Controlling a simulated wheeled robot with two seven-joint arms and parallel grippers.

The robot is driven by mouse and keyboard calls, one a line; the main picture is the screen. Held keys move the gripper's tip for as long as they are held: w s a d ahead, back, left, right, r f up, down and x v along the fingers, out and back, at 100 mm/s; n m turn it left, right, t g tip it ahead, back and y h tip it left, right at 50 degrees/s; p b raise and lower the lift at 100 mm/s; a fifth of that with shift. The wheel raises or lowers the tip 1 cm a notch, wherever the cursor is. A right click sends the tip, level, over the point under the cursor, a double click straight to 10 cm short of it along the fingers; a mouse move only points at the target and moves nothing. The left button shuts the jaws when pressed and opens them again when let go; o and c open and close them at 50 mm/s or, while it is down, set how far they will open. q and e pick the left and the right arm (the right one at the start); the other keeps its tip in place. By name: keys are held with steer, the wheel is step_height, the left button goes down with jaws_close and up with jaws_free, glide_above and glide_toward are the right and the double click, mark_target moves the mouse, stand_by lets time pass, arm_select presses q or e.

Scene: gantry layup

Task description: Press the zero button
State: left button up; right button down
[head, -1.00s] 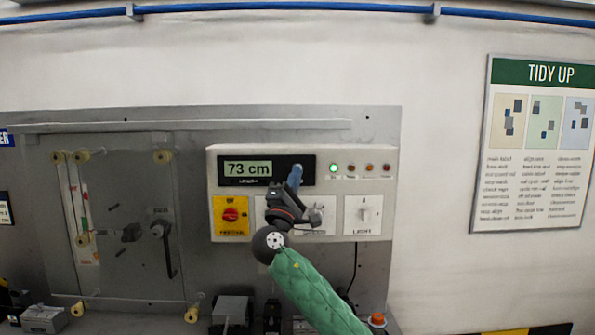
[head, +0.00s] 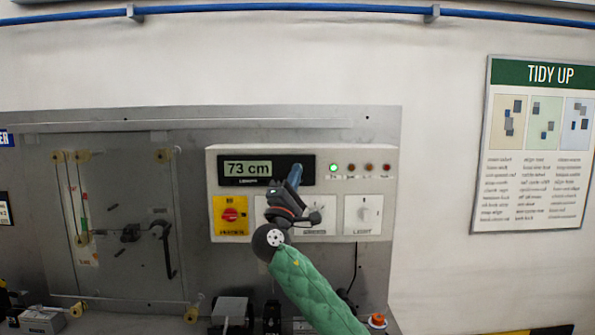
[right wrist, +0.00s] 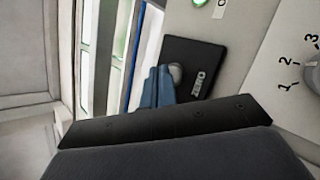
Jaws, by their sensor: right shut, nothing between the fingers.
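The zero button (right wrist: 177,72) is a round grey knob on a black plate marked ZERO in the right wrist view. My right gripper (right wrist: 160,80) is shut and empty, its blue fingertips at the left edge of the button; I cannot tell whether they touch it. In the head view my right gripper (head: 296,172) is in front of the right end of the black length display (head: 249,168), which reads 73 cm, and it hides the button there. My left gripper is not in view.
The white control box (head: 390,200) carries a yellow panel with a red switch (head: 230,215), a light dial (head: 364,213) and a row of lamps, the leftmost lit green (head: 334,168). A clear panel with rollers (head: 164,156) stands at left.

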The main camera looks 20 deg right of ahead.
steer(key=shift+w+d+b, duration=0.15)
steer(key=shift+w+b, duration=0.15)
steer(key=shift+w, duration=0.1)
stand_by(0.5)
steer(key=shift+s, duration=0.1)
stand_by(0.3)
steer(key=shift+s+a, duration=0.25)
steer(key=shift+s, duration=0.5)
steer(key=shift+s+a, duration=0.25)
steer(key=shift+s, duration=0.55)
steer(key=shift+s+a, duration=0.2)
steer(key=shift+s, duration=0.6)
steer(key=shift+s+a, duration=0.25)
steer(key=shift+s, duration=0.55)
